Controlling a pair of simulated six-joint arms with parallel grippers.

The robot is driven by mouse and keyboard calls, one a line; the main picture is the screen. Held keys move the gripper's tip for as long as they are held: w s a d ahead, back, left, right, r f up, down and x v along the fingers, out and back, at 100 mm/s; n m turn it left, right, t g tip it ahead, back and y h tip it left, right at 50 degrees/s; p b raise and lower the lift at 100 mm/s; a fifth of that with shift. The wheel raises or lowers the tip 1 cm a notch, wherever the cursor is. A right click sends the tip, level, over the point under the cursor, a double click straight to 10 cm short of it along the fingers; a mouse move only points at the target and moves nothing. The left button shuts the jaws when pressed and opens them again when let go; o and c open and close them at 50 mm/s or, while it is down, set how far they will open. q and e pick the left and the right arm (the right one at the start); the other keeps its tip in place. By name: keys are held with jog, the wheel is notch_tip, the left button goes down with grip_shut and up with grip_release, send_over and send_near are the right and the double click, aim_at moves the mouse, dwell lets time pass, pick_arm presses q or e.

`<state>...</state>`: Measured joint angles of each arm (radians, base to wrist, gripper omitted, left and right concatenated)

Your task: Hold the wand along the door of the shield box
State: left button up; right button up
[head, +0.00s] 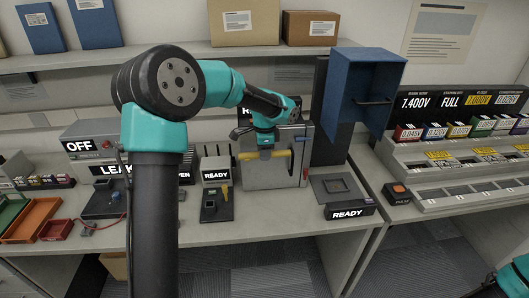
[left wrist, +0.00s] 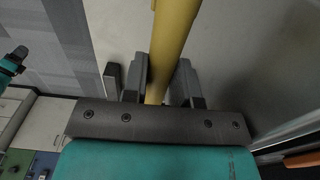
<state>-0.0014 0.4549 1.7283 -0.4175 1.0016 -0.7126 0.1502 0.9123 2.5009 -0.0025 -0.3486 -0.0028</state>
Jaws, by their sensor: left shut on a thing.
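The yellow wand (head: 278,154) lies roughly level across the front of the grey shield box (head: 275,178) in the head view. My left gripper (head: 264,148) is shut on the wand, close in front of the box's door. In the left wrist view the yellow wand (left wrist: 172,45) runs up between the two grey fingers (left wrist: 162,85), beside a grey surface. I cannot tell whether the wand touches the door. Part of my right arm (head: 515,272) shows at the bottom right of the head view; its gripper does not show.
The leak meter (head: 115,168) is partly behind my left arm. A READY unit (head: 216,172) stands left of the box. A blue open box (head: 362,88) is up at its right, above a grey READY pad (head: 337,190). A rack of coloured modules (head: 458,130) fills the right bench.

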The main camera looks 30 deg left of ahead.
dwell(0.6)
pick_arm(q)
jog(key=s+d+r, duration=0.2)
jog(key=s+d, duration=0.2)
jog(key=s, duration=0.2)
jog(key=shift+s+d, duration=0.25)
jog(key=shift+d, duration=0.1)
dwell(0.7)
jog(key=w+d+f+n, duration=0.5)
jog(key=d+f+n, duration=0.2)
jog(key=d+f, duration=0.2)
jog(key=shift+w+d+f, duration=0.3)
jog(key=shift+d+f, duration=0.1)
jog(key=shift+f, duration=0.35)
